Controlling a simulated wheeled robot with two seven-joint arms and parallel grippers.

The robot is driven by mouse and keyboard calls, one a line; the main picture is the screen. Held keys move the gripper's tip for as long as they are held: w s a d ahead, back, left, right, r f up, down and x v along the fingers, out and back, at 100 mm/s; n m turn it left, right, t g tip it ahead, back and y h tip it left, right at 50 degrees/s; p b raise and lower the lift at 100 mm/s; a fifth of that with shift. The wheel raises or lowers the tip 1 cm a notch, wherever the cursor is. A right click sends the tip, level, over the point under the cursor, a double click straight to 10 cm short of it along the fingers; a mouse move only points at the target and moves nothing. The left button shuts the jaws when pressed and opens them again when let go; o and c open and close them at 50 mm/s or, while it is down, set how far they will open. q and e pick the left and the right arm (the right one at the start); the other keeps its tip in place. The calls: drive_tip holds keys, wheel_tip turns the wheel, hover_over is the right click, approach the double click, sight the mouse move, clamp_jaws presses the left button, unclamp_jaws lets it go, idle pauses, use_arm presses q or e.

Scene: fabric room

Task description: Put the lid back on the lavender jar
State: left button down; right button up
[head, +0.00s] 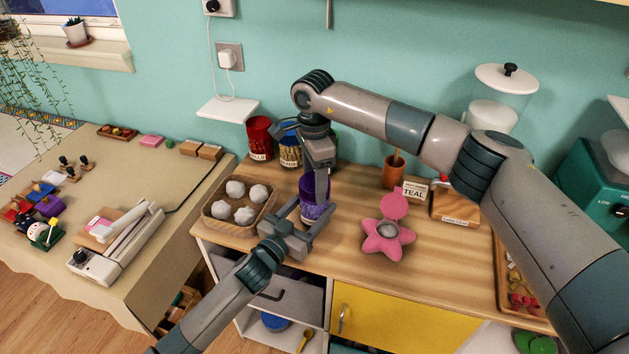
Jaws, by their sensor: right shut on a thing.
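The lavender jar (314,211) stands on the wooden counter, with purple above and pale lavender contents below. My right gripper (321,192) comes down from above, at the jar's top. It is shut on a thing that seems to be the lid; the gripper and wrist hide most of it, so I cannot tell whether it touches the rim. My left gripper (308,222) comes in low from the front left, its fingers on either side of the jar. I cannot tell whether they press on it.
A tray of white balls (209,211) lies close on the left. A red jar (259,139) and a beads jar (290,152) stand behind. A pink flower-shaped thing (388,241) lies to the right, before a TEAL sign (414,192). Bare counter separates it from the jar.

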drive_tip(key=m, duration=0.5)
drive_tip(key=shift+m, duration=0.4)
drive_tip(key=m, duration=0.5)
drive_tip(key=shift+m, duration=0.4)
drive_tip(key=m, duration=0.5)
drive_tip(key=shift+m, duration=0.4)
drive_tip(key=m, duration=0.4)
drive_tip(key=o, duration=1.3)
drive_tip(key=shift+c, duration=0.2)
wheel_tip(320, 180, up, 12)
